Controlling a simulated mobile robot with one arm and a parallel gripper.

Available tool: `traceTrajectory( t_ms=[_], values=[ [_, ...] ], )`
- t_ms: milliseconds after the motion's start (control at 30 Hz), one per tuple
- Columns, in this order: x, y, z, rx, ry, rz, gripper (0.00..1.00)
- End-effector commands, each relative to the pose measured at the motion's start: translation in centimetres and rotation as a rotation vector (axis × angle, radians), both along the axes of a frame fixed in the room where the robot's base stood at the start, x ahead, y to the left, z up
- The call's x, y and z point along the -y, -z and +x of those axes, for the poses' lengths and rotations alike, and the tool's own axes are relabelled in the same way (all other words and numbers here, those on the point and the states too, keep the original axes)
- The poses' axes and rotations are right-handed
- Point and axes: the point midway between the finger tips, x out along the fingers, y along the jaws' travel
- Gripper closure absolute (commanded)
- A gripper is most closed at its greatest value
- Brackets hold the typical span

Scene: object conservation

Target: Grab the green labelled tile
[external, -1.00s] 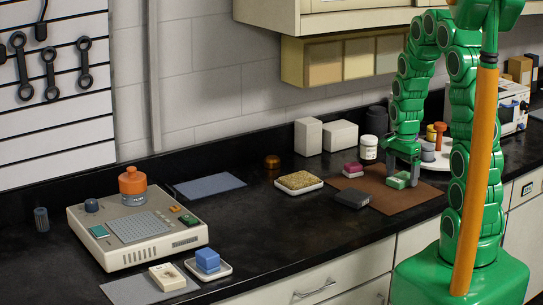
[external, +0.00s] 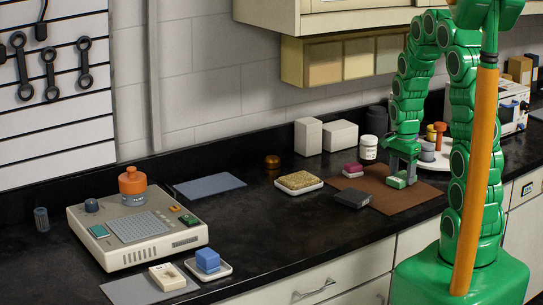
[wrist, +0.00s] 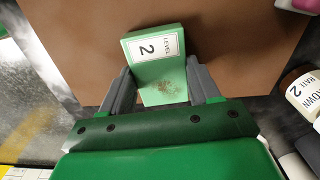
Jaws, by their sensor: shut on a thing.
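The green labelled tile (external: 398,182) is at the right of the brown mat (external: 385,197) in the external view. In the wrist view the tile (wrist: 158,65) is a pale green block with a white label reading "LEVEL 2" and a brown speckled patch. My gripper (external: 403,172) points down over the tile. In the wrist view my gripper (wrist: 160,85) has a grey finger on either side of the tile and is shut on it. The fingers cover parts of its sides. I cannot tell whether the tile is clear of the mat.
A dark block (external: 352,198) and a magenta-topped block (external: 353,169) are near the mat's left side. A white jar (external: 368,148) stands behind. The black counter left of the sponge tray (external: 299,183) has free room.

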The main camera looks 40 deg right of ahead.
Motion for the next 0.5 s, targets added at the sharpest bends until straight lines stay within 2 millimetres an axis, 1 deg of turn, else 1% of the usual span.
traceTrajectory(
  t_ms=[167,267,367,500],
  values=[
    [0.1,-1.6,0.1,0.006,0.001,-0.002,0.78],
    [0.0,-3.3,0.0,0.004,0.000,-0.003,0.78],
    [-0.3,-4.1,-1.0,0.002,0.000,-0.002,0.78],
    [-0.6,-5.9,-2.2,0.006,0.000,-0.003,0.78]
  ],
)
